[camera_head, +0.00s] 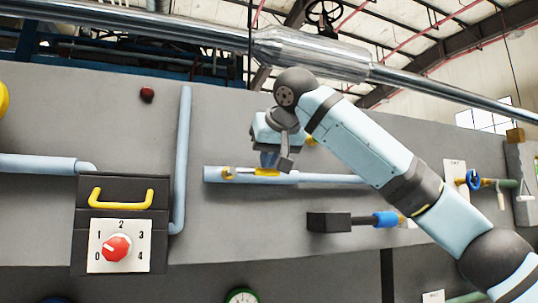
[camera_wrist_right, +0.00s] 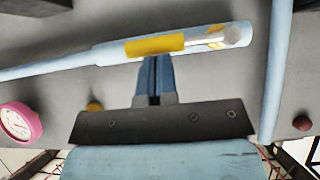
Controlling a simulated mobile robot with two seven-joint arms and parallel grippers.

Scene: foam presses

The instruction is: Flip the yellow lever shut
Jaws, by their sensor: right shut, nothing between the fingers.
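The yellow lever (camera_head: 267,172) sits on a light-blue horizontal pipe (camera_head: 318,178) on the grey wall panel. In the right wrist view its yellow handle (camera_wrist_right: 155,45) lies roughly along the pipe, with a whitish metal arm leading to the pipe's end at the right. My right gripper (camera_head: 270,162) is shut and empty. In the right wrist view its blue fingers (camera_wrist_right: 155,60) point at the handle, their tips at its near edge. I cannot tell whether they touch it. My left gripper is not in view.
A dial box (camera_head: 120,190) with a yellow handle and red knob stands at the left. A vertical blue pipe (camera_head: 184,140) runs beside it. A black block with a blue grip (camera_head: 386,219) juts out below the lever's pipe. A red button (camera_head: 147,94) is at upper left.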

